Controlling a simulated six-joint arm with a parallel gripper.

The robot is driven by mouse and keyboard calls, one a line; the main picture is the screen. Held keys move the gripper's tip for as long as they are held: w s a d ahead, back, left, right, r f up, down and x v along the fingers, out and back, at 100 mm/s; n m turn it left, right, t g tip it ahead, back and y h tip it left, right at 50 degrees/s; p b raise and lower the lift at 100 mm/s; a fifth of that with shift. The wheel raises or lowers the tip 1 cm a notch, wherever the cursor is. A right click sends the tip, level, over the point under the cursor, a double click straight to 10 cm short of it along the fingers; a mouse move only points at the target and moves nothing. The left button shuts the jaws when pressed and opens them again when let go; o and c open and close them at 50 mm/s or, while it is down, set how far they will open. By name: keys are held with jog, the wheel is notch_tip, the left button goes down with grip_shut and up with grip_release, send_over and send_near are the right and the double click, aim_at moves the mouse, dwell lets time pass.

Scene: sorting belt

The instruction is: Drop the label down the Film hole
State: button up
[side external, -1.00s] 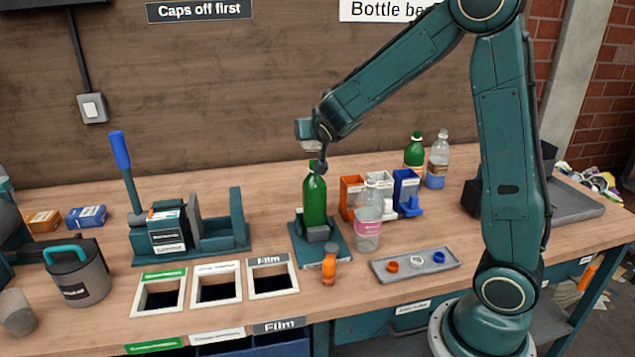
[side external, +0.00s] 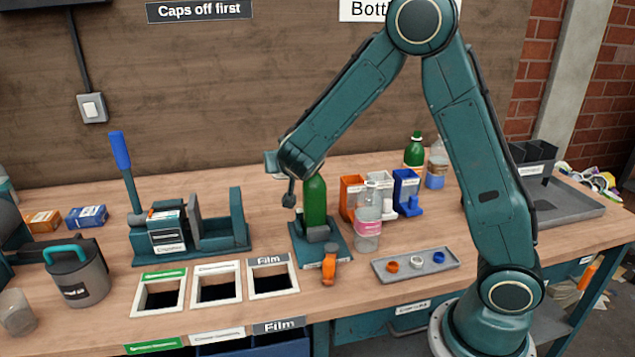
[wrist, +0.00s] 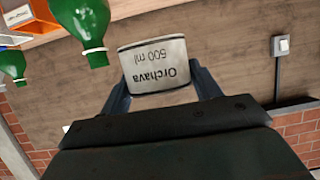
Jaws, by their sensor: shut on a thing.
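A pale grey, curved label (wrist: 155,66) printed "Orchava 500 ml" is held in my gripper (wrist: 160,86), one finger at each side, in the wrist view. The jaws are shut on it. In the side view my gripper (side external: 272,163) is in the air, up and left of the green bottle, and the label cannot be made out there. The Film hole (side external: 272,296) is a dark square opening with a pale rim, the rightmost of three in the bench. It lies below my gripper, well apart from it.
The green bottle (side external: 315,205) stands on a teal stand (side external: 338,250). A clear bottle (side external: 368,225) and an orange clamp part (side external: 329,266) are close by. A lever device (side external: 190,240) stands left. A grey tray (side external: 415,264) holds caps. Two other holes lie left of Film.

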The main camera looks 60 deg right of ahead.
jog(key=s+a+f, duration=0.2)
jog(key=a+f, duration=0.3)
jog(key=a, duration=0.1)
jog(key=s+a+f, duration=0.2)
jog(key=a+f, duration=0.4)
jog(key=a, duration=0.1)
jog(key=shift+s+f, duration=0.25)
jog(key=shift+a+f, duration=0.1)
jog(key=shift+f, duration=0.05)
jog(key=shift+f, duration=6.3)
jog(key=o, duration=0.7)
